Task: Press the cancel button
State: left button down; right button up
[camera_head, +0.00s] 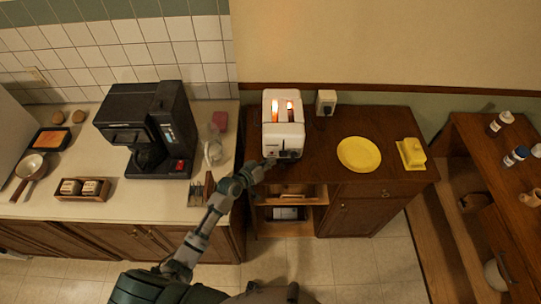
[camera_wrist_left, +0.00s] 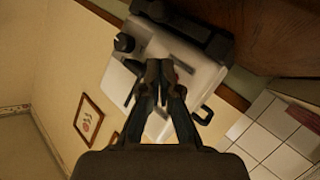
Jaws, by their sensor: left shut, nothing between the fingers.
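A white toaster (camera_head: 283,139) stands on the wooden cabinet, with two slots glowing orange. Its dark control panel faces the front, and single buttons are too small to make out in the head view. My left gripper (camera_head: 268,163) is shut and empty at the lower left of the toaster's front. In the left wrist view, the gripper (camera_wrist_left: 158,64) has its fingertips together in front of the white toaster body (camera_wrist_left: 163,43), with a black knob (camera_wrist_left: 124,42) to the left. The fingers hide part of the front, and I cannot tell whether they touch it. My right gripper is not in view.
A yellow plate (camera_head: 359,154) and a yellow butter dish (camera_head: 411,154) are right of the toaster on the cabinet (camera_head: 330,180). A wall outlet (camera_head: 326,102) is behind. A black coffee maker (camera_head: 145,125) stands on the left counter. An open drawer or shelf (camera_head: 290,200) is below.

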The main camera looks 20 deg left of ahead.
pick_arm(q)
jog(key=shift+w+d, duration=0.1)
jog(key=shift+d, duration=0.35)
jog(key=shift+r, duration=0.1)
jog(key=shift+a, duration=0.75)
jog(key=shift+d, duration=0.55)
jog(key=shift+a, duration=0.3)
jog(key=shift+w+a, duration=0.25)
jog(key=shift+a, duration=0.05)
jog(key=shift+w, duration=0.15)
jog(key=shift+d, duration=0.2)
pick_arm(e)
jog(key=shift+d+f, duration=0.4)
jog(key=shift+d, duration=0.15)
